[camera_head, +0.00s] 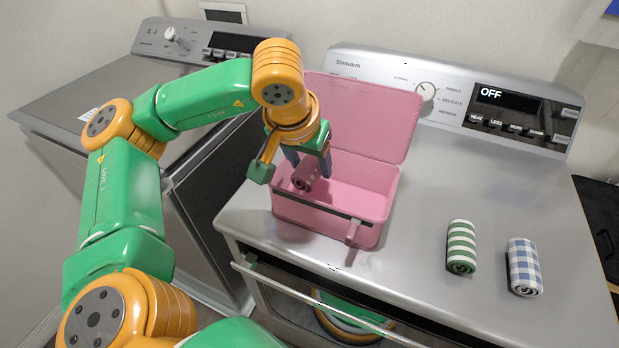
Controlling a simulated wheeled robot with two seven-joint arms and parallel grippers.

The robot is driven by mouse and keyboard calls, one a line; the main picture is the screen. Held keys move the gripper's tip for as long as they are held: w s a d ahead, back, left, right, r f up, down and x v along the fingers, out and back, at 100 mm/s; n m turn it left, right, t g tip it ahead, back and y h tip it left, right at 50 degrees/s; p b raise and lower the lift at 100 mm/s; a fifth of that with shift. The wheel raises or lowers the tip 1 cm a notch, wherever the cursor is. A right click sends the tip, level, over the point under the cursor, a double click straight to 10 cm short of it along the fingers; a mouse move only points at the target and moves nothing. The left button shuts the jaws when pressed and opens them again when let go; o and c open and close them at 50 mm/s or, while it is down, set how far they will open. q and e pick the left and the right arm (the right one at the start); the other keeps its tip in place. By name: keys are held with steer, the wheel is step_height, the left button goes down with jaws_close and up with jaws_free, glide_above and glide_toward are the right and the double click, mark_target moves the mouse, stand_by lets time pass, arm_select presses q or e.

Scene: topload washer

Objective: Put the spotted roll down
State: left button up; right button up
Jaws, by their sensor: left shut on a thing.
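My left gripper (309,166) points down into the box and is shut on the roll. The fingers hide part of the roll, and I cannot tell whether it touches the box floor. My right gripper is not in view.
The box stands on the grey washer top (429,215), its lid (362,112) raised at the back. A green striped roll (461,246) and a blue checked roll (524,267) lie to the right. A control panel (455,97) reads OFF. Another appliance (75,95) stands left.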

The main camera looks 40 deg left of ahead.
mark_target(303, 169)
arm_select(q)
step_height(303, 169, down, 6)
steer(key=shift+r, duration=0.25)
steer(key=shift+f, duration=0.2)
steer(key=o, duration=1)
steer(key=shift+r, duration=0.1)
steer(key=shift+o, duration=0.2)
steer(key=shift+r, duration=0.35)
steer(key=shift+s+r, duration=0.1)
steer(key=shift+r, duration=0.2)
steer(key=v, duration=1.1)
steer(key=shift+s, duration=0.1)
